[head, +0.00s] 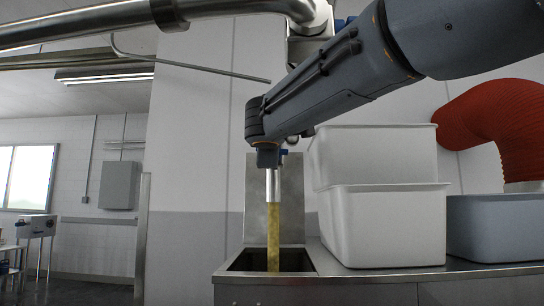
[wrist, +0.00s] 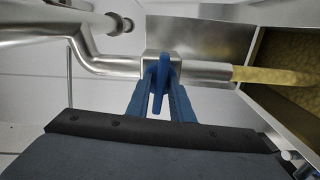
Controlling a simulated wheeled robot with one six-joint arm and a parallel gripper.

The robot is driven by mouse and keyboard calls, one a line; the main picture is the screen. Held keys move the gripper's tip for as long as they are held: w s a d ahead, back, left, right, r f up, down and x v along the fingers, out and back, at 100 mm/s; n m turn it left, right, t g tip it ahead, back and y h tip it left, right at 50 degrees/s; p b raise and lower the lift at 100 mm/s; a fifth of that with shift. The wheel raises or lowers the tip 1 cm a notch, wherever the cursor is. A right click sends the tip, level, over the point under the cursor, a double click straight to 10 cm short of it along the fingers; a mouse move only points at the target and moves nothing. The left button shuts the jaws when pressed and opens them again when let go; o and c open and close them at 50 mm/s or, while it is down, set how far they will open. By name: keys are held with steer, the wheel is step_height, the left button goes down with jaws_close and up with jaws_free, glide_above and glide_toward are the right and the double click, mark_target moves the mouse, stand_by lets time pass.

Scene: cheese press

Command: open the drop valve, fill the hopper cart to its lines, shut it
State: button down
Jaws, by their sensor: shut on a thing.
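The drop valve's blue handle (wrist: 159,76) sits on a steel valve body on the outlet pipe (wrist: 205,71). My gripper (wrist: 160,92) has its two blue fingers around the handle and is shut on it. A yellow stream (head: 273,235) falls from the outlet (head: 273,188) into the steel-rimmed hopper (head: 312,271), so the valve is passing flow. The wrist view shows yellow material (wrist: 290,55) inside the hopper (wrist: 277,112). I cannot make out its fill lines or the level against them. In the head view my arm hides the handle.
Two stacked white tubs (head: 384,222) stand on a steel bench right of the stream, close under my arm. A grey tub (head: 500,226) and a red duct (head: 490,112) are farther right. A large steel pipe (head: 80,22) crosses above. A steel plate (head: 257,212) stands behind the stream.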

steer(key=shift+n, duration=0.6)
steer(key=c, duration=1.8)
jaws_free()
steer(key=s+b, duration=0.3)
steer(key=s, duration=0.4)
steer(key=shift+s+a, duration=0.15)
steer(key=shift+s, duration=0.25)
